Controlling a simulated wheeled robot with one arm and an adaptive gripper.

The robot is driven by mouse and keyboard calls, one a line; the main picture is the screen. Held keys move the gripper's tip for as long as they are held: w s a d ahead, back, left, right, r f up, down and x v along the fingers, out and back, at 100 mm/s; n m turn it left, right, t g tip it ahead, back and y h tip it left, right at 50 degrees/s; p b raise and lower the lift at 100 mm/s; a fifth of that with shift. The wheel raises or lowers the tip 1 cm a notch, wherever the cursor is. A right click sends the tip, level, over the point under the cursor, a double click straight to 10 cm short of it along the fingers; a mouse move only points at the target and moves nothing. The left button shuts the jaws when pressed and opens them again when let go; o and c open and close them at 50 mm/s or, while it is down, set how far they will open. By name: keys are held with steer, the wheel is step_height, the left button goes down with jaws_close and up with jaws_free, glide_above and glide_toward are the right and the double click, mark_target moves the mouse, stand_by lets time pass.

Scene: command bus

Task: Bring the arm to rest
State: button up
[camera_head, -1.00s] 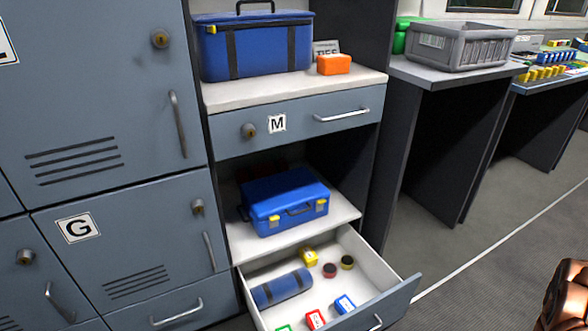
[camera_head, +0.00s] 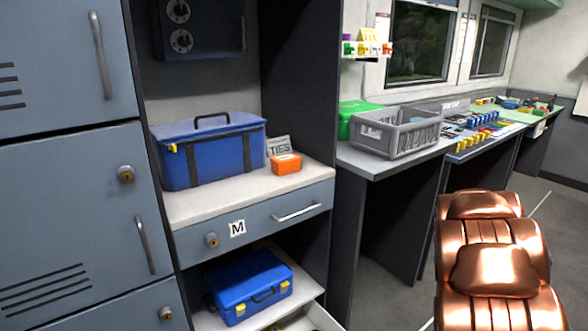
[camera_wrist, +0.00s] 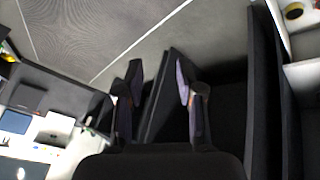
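My gripper (camera_wrist: 159,88) shows in the wrist view with its two dark fingers spread apart. Nothing is held between them; grey floor and dark desk panels lie beyond. In the head view, part of my copper-coloured arm (camera_head: 495,265) fills the lower right, in front of the desks. The gripper's fingers do not show in the head view.
A grey desk (camera_head: 362,166) bears a grey crate (camera_head: 410,139) and a green box (camera_head: 352,118). The cabinet at left holds a blue cooler bag (camera_head: 215,155), an orange box (camera_head: 286,164) and a lower blue case (camera_head: 248,285). Open floor (camera_head: 385,300) shows before the desks.

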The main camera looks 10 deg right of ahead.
steer(key=s+a+r+g+p, duration=0.1)
steer(key=s+a+r+p, duration=0.2)
steer(key=r, duration=0.4)
steer(key=s+a+r+p, duration=0.1)
steer(key=a+r+p, duration=0.2)
steer(key=a+r, duration=0.3)
steer(key=s+a+r+g+p, duration=0.15)
steer(key=a+r, duration=0.25)
steer(key=r, duration=0.5)
steer(key=s+a+r+n+g+y+p, duration=0.1)
steer(key=s+a+r+p, duration=0.4)
steer(key=a, duration=0.7)
steer(key=s+a+r+n+g+y+p, duration=0.1)
steer(key=s+a+r+n+y+p, duration=0.2)
steer(key=s+a+r, duration=0.6)
steer(key=s+a+y+p, duration=0.1)
steer(key=s+a+p, duration=0.1)
steer(key=s, duration=0.3)
steer(key=shift+a+r+g+p, duration=0.15)
steer(key=shift+a+g+p, duration=0.2)
steer(key=shift+a, duration=0.55)
steer(key=shift+d, duration=0.15)
